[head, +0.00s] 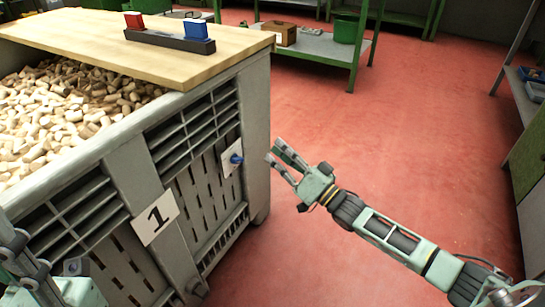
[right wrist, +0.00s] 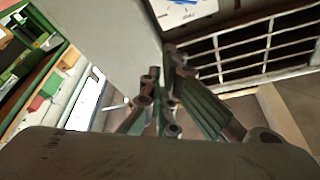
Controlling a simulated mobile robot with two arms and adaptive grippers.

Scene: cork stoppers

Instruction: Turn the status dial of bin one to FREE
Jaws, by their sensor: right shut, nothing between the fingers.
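Bin one is a large grey crate with slatted vents, and its white number plate (head: 155,217) reads 1. Its status dial is a blue knob (head: 236,159) on a small white plate (head: 228,163), on the side of the bin near the corner. The pointer and lettering are too small to read. My right gripper (head: 274,154) is shut and empty, just right of the dial and apart from it. In the right wrist view the gripper (right wrist: 166,92) shows below part of a white plate (right wrist: 185,12). Part of my left arm shows at the lower left; its finger state is unclear.
Cork stoppers (head: 65,115) fill the bin. A wooden board (head: 90,40) lies across its far end, carrying a dark rail (head: 170,40) with a red block (head: 134,20) and a blue block (head: 196,29). Green shelves (head: 325,45) stand behind. The red floor (head: 400,120) is clear.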

